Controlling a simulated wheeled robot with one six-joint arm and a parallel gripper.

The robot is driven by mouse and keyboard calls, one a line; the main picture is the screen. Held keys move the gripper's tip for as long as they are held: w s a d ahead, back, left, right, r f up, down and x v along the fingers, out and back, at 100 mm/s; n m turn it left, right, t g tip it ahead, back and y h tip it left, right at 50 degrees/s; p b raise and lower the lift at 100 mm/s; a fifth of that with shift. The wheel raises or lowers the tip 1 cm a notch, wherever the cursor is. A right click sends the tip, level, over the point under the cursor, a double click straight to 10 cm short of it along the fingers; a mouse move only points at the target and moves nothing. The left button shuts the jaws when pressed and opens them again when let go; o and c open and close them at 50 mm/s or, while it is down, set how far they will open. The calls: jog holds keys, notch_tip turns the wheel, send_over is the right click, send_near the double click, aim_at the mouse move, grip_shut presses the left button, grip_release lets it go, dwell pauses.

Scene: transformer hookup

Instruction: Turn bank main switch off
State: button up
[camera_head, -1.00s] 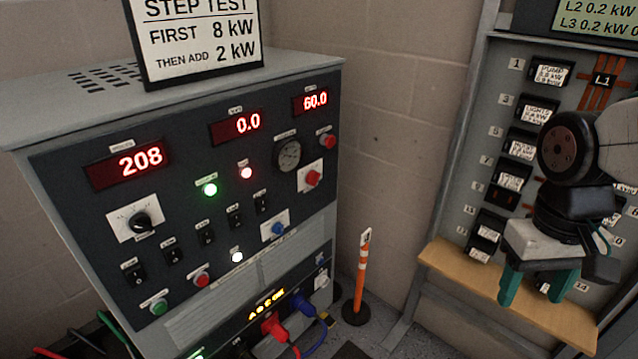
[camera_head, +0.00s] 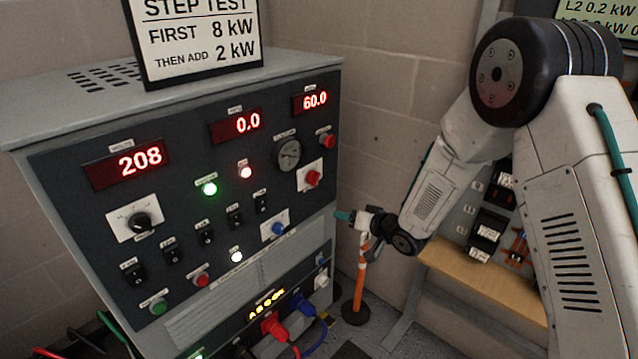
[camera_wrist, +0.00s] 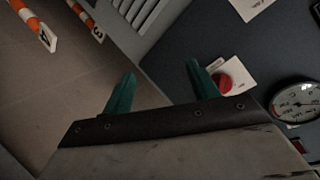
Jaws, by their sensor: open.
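The load bank cabinet (camera_head: 190,270) stands at left with a dark sloping control panel. A red knob on a white plate (camera_head: 313,178) sits at the panel's right side; a black rotary knob (camera_head: 140,222) is at left and a blue knob (camera_head: 278,229) lower right. Labels are too small to tell which is the main switch. My gripper (camera_head: 345,216) is just right of the cabinet's edge, below the red knob. In the wrist view its green fingers (camera_wrist: 161,68) are apart and empty, and the right one points beside the red knob (camera_wrist: 224,82), slightly overlapping its plate.
The displays read 208, 0.0 and 60.0; a green lamp (camera_head: 209,188) and a red lamp (camera_head: 246,172) are lit. A round gauge (camera_head: 289,155) is beside the red knob. An orange post (camera_head: 360,280) stands right of the cabinet. A breaker rack with a wooden shelf (camera_head: 490,285) is at right.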

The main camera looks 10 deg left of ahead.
aim_at(314, 178)
jog(key=a+r+t+y, duration=0.1)
jog(key=a+r+y, duration=0.35)
jog(key=r, duration=0.35)
jog(key=shift+m+y, duration=0.3)
jog(key=shift+y, duration=0.05)
jog(key=x, duration=0.6)
jog(key=shift+w+a+r, duration=0.15)
jog(key=shift+w, duration=0.3)
jog(key=c, duration=0.9)
